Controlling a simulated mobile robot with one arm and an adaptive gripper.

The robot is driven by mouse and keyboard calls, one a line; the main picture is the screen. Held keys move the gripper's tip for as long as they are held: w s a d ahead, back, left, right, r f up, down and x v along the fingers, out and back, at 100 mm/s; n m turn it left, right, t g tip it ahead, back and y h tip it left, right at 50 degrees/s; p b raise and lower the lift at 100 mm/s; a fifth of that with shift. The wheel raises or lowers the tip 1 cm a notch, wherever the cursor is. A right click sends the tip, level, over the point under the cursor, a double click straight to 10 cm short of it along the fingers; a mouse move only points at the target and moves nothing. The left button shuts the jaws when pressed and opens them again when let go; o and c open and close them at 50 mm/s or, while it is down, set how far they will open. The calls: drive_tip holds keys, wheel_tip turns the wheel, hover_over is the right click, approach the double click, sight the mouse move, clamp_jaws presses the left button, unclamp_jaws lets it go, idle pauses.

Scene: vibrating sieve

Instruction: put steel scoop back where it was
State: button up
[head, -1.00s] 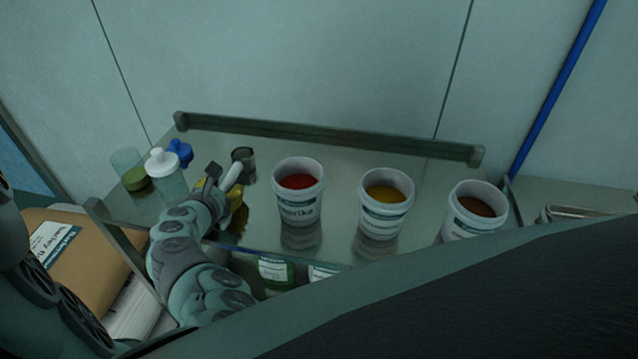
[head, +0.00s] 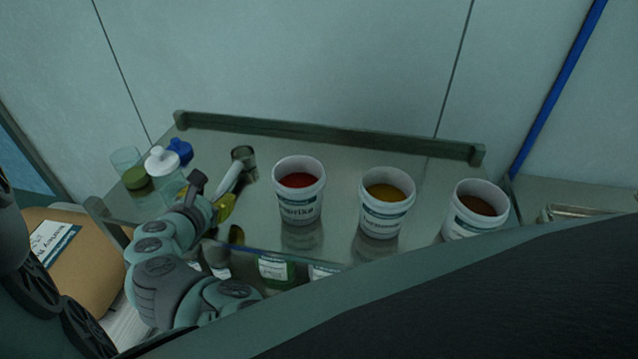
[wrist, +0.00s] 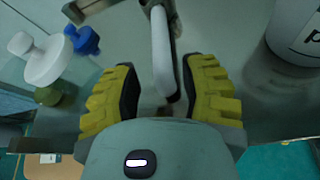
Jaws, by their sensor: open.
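The steel scoop (head: 243,155) lies on the steel shelf, with its metal cup away from me and its white handle (head: 229,179) toward me. My gripper (head: 212,200) is open at the handle's near end. In the wrist view the white handle (wrist: 161,55) runs between the two yellow, ridged fingers of my gripper (wrist: 160,90), with a gap on each side. The scoop's metal part shows only in part at the top of the wrist view.
Three white tubs, of red (head: 299,195), yellow (head: 386,205) and brown powder (head: 475,212), stand right of the scoop. A raised rail (head: 320,135) edges the shelf's back.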

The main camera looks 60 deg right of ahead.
drive_tip(key=shift+v, duration=3.05)
drive_tip(key=shift+s, duration=0.15)
